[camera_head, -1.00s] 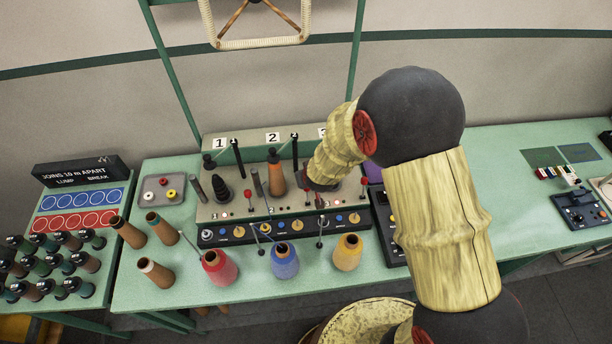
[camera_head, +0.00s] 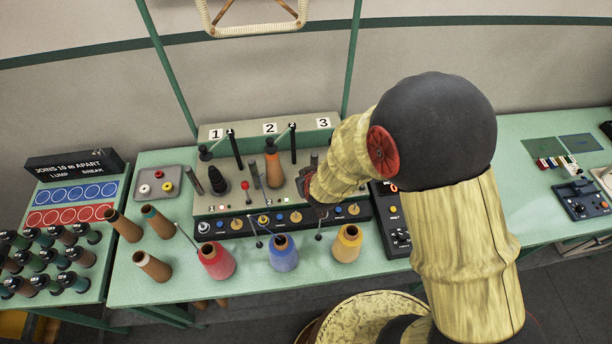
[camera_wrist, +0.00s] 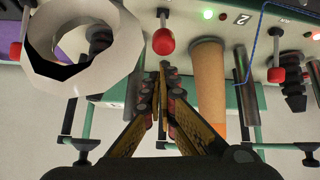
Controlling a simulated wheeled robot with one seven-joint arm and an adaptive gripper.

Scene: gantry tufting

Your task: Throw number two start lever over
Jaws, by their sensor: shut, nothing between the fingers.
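In the head view my gripper (camera_head: 307,190) is over the console front right of the orange cone (camera_head: 273,168), and hides this lever. Another red-knobbed lever (camera_head: 245,186) stands left of that cone.
A black cone (camera_head: 219,180) and upright dark rods stand on the console. Red (camera_head: 216,260), blue (camera_head: 283,254) and yellow (camera_head: 347,244) cones stand in front. A white ring (camera_wrist: 85,45) is close in the wrist view. The table right of my arm has free room.

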